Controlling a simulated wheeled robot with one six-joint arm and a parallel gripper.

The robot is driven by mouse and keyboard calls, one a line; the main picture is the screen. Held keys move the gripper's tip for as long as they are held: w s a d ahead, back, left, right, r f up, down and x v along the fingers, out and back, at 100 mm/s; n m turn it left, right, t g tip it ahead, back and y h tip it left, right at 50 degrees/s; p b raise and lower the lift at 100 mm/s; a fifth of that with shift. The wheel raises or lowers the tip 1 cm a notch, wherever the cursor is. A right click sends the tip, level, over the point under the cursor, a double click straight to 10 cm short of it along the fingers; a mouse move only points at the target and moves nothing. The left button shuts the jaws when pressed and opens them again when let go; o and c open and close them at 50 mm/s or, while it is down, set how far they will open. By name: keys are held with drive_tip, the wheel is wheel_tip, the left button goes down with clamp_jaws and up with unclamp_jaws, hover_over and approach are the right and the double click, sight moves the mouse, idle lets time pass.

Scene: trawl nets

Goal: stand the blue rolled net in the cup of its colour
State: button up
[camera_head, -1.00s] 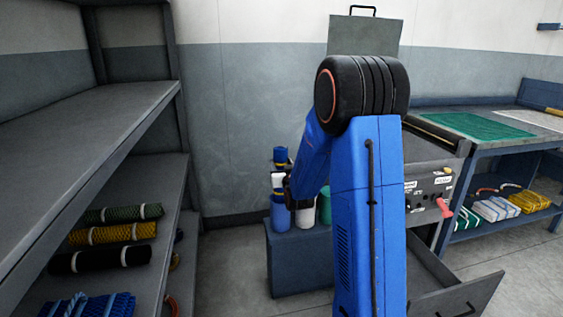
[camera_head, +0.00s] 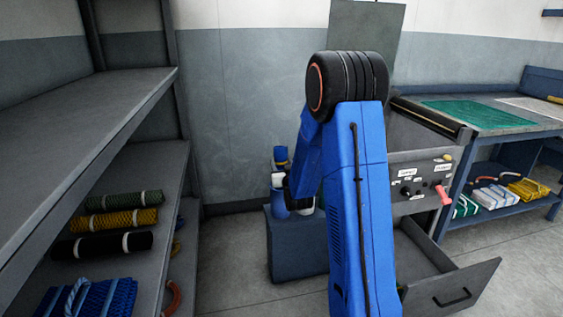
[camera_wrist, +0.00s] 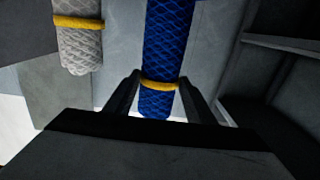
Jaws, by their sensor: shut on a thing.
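The blue rolled net (camera_wrist: 161,50) with a yellow band runs up the wrist view between the two fingers of my gripper (camera_wrist: 160,80), which is shut on it near that band. In the head view the blue net's upper end (camera_head: 281,155) shows beyond my arm, above a white piece that I cannot identify. A blue cup (camera_head: 279,205) stands below it on a blue-grey box (camera_head: 295,250). My arm covers much of this area, so I cannot tell whether the net's lower end is inside the cup. A pale rolled net (camera_wrist: 80,45) with a yellow band is left of the blue net in the wrist view.
A white cup (camera_head: 304,207) stands just right of the blue cup, partly hidden. A grey shelf (camera_head: 95,100) with several rolled nets stands at left. An open drawer (camera_head: 455,290) juts out at right. A workbench (camera_head: 500,120) stands farther right.

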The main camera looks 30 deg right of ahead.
drive_tip(key=shift+f, duration=0.15)
drive_tip(key=o, duration=1.5)
drive_tip(key=shift+o, duration=0.2)
drive_tip(key=shift+s, duration=0.15)
